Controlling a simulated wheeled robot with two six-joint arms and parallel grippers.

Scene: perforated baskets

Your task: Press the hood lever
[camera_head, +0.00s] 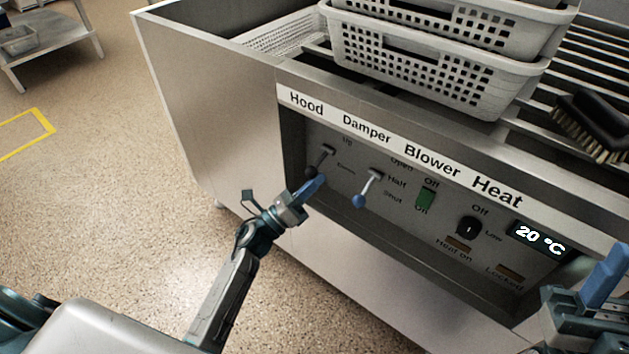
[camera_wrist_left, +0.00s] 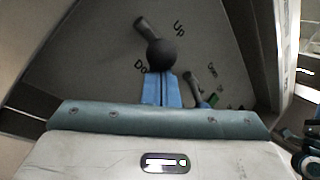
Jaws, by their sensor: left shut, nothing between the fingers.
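The hood lever (camera_head: 326,153) is under the "Hood" label at the left of the recessed control panel. It has a dark round knob (camera_head: 311,172), which also shows in the left wrist view (camera_wrist_left: 161,53). The knob hangs at the lower left end of the lever. My left gripper (camera_head: 316,184) is shut and empty, its blue fingertips right at the knob. In the left wrist view the fingertips (camera_wrist_left: 161,80) meet or overlap the knob's lower edge; I cannot tell whether they touch. My right gripper (camera_head: 605,283) is partly visible at the right edge.
The damper lever (camera_head: 372,183) with a blue knob is just right of the hood lever. A green blower switch (camera_head: 426,197), a heat knob (camera_head: 468,228) and a display reading 20 °C (camera_head: 540,239) follow. White baskets (camera_head: 440,75) and a brush (camera_head: 590,122) sit above.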

